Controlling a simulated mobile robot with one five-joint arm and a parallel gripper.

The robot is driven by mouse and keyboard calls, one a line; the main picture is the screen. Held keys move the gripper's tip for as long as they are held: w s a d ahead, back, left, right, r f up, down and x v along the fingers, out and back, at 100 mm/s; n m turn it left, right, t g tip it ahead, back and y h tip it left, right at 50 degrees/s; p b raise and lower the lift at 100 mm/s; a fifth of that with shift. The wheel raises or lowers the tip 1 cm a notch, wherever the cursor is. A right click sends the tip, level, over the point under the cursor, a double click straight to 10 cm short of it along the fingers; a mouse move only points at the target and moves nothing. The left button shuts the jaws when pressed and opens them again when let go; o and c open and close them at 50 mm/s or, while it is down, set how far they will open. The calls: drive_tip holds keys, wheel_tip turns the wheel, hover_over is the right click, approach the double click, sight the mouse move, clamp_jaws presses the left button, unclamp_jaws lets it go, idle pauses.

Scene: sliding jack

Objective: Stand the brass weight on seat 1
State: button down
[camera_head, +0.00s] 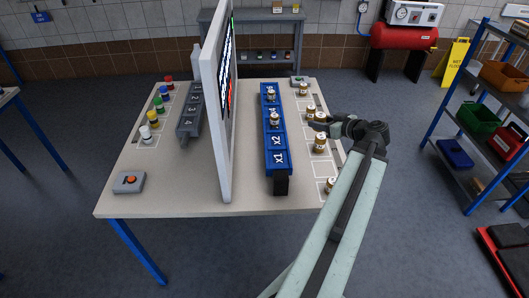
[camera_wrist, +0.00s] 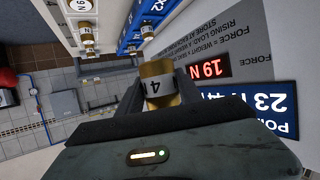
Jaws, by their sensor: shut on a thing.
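My gripper (camera_head: 315,125) is to the right of the blue rail, near the table's right side. The blue rail (camera_head: 279,143) carries seats marked x1, x2 and up. Seat x1 (camera_head: 279,159), at the near end, is bare. One brass weight (camera_head: 275,119) stands about mid-rail and another (camera_head: 271,94) stands farther back. In the head view the held weight is hard to tell from the weights around it.
Other brass weights stand along the table's right edge, including a near one (camera_head: 331,185) and one (camera_head: 320,143) close to my arm. A tall display board (camera_head: 217,100) stands left of the rail.

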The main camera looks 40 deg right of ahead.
drive_tip(key=shift+r, duration=0.1)
drive_tip(key=shift+w+f, duration=0.1)
drive_tip(key=shift+f, duration=0.2)
wheel_tip(320, 180, down, 9)
drive_tip(key=s+a+n+y+b, duration=0.1)
drive_tip(key=a+n+y+b, duration=0.15)
drive_tip(key=b, duration=0.65)
drive_tip(key=n+y+b, duration=0.2)
drive_tip(key=y+b, duration=0.1)
drive_tip(key=b, duration=0.4)
hover_over(278, 158)
drive_tip(key=f, duration=0.6)
drive_tip(key=shift+s+d+f, duration=0.1)
drive_tip(key=shift+s+d, duration=0.05)
drive_tip(key=shift+s, duration=0.25)
drive_tip(key=f+b, duration=0.3)
drive_tip(key=f, duration=0.1)
drive_tip(key=shift+w+b, duration=0.35)
drive_tip(key=shift+r, duration=0.2)
drive_tip(key=shift+f, duration=0.1)
drive_tip(key=c, duration=0.8)
unclamp_jaws()
